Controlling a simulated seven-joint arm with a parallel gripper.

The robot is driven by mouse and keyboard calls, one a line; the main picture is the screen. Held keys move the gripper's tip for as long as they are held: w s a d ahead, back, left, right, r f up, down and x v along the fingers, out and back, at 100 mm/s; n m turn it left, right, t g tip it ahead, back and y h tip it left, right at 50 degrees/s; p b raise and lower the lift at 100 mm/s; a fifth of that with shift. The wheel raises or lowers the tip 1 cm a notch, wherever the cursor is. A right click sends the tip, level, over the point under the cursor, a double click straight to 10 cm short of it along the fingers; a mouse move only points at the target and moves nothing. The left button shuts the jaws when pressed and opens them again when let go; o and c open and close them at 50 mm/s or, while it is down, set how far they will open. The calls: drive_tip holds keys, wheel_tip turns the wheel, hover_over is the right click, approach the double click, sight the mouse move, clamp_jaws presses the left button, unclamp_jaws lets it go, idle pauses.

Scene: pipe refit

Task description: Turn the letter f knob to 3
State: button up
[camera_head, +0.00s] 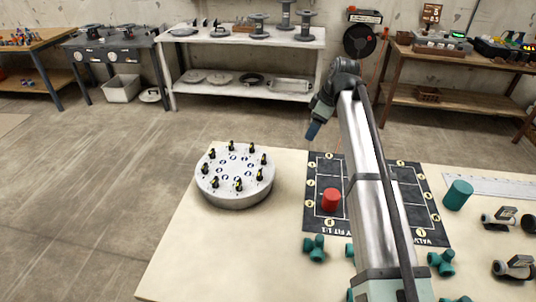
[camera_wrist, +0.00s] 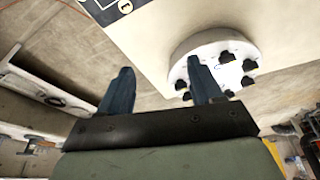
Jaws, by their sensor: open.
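A round white drum (camera_head: 237,193) stands on the table left of the middle in the head view. Several small black knobs (camera_head: 239,183) with yellow marks stand in a ring on its top, around a ring of blue-marked discs. The letters by the knobs are too small to read. My gripper (camera_head: 311,131) is above the table's far edge, to the right of the drum and apart from it. In the wrist view my gripper (camera_wrist: 160,88) is open and empty, with the drum (camera_wrist: 190,48) beyond its right finger.
A black mat (camera_head: 325,225) with a red cylinder (camera_head: 331,200) lies right of the drum. Several teal fittings (camera_head: 315,248) and a teal cylinder (camera_head: 457,194) stand around it. The table (camera_head: 215,260) in front of the drum is clear. Shelves (camera_head: 245,40) stand behind.

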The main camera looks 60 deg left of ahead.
sight(264, 156)
drive_tip(key=s+a+n+g, duration=0.25)
drive_tip(key=s+a, duration=0.35)
drive_tip(key=s, duration=0.3)
drive_tip(key=shift+n+t, duration=0.25)
drive_tip(key=shift+t, duration=0.1)
drive_tip(key=x, duration=1.2)
drive_tip(key=shift+a+f, duration=0.1)
drive_tip(key=shift+f, duration=0.05)
drive_tip(key=c, duration=1.1)
